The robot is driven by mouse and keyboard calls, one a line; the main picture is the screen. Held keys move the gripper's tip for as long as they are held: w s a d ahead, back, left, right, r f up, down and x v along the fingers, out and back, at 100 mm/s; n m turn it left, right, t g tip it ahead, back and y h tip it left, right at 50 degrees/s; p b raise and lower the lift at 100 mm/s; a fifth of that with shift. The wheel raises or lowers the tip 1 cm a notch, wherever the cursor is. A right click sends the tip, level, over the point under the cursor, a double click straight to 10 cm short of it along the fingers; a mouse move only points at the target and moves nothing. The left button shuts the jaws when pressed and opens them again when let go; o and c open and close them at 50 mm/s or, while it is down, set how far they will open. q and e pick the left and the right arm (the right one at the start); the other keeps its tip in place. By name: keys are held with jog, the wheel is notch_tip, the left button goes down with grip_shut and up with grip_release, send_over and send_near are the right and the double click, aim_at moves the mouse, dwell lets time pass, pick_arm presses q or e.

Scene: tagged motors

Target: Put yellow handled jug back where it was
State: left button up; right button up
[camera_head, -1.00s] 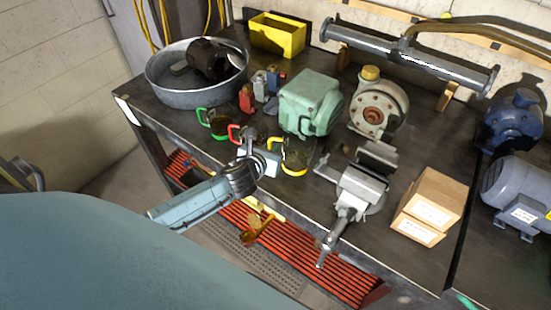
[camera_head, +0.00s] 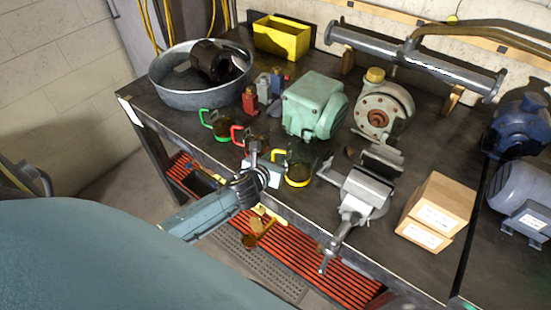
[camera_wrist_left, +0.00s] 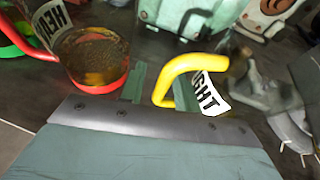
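The yellow handled jug (camera_head: 298,172) stands upright near the bench's front edge, right of the red handled jug (camera_head: 256,139). It has a yellow base ring and a handle facing left. In the left wrist view its yellow handle (camera_wrist_left: 188,66) is close, with a white label partly reading "IGHT" behind it. My left gripper (camera_head: 268,166) is beside the jug on its handle side. In the wrist view its green fingers (camera_wrist_left: 159,90) are apart, one on each side of the handle's upright bar, with gaps showing. My right gripper is not in view.
The red handled jug (camera_wrist_left: 96,58) is close left of my left gripper. A green handled jug (camera_head: 217,126) stands further left. A green motor (camera_head: 314,106) is behind, and a grey vise (camera_head: 362,192) stands close right. Boxes (camera_head: 437,210) lie beyond the vise.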

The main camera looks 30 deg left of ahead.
pick_arm(q)
jog(key=shift+r, duration=0.2)
jog(key=p+v, duration=0.1)
jog(key=v, duration=1.1)
jog(key=s+f+n+g, duration=0.2)
jog(key=s+f+n, duration=0.3)
jog(key=f, duration=0.4)
jog(key=s+a+f+n+g, duration=0.1)
jog(key=s+f+n+g, duration=0.25)
jog(key=f+n, duration=0.35)
jog(key=s+f+n+g, duration=0.2)
jog(key=s+f+n, duration=0.25)
jog(key=f, duration=0.55)
jog(key=s+d+f+n+g, duration=0.1)
jog(key=s+f+n, duration=0.2)
jog(key=s+n, duration=0.2)
jog(key=s+d+f+n+g+h, duration=0.1)
jog(key=s+f+n, duration=0.3)
jog(key=s, duration=0.6)
jog(key=s+d+f+n+g, duration=0.3)
jog(key=s+n, duration=0.3)
jog(key=s, duration=0.2)
jog(key=shift+f+n+h, duration=0.3)
jog(key=shift+f+n, duration=0.05)
jog(key=shift+f, duration=0.4)
jog(key=shift+d, duration=0.1)
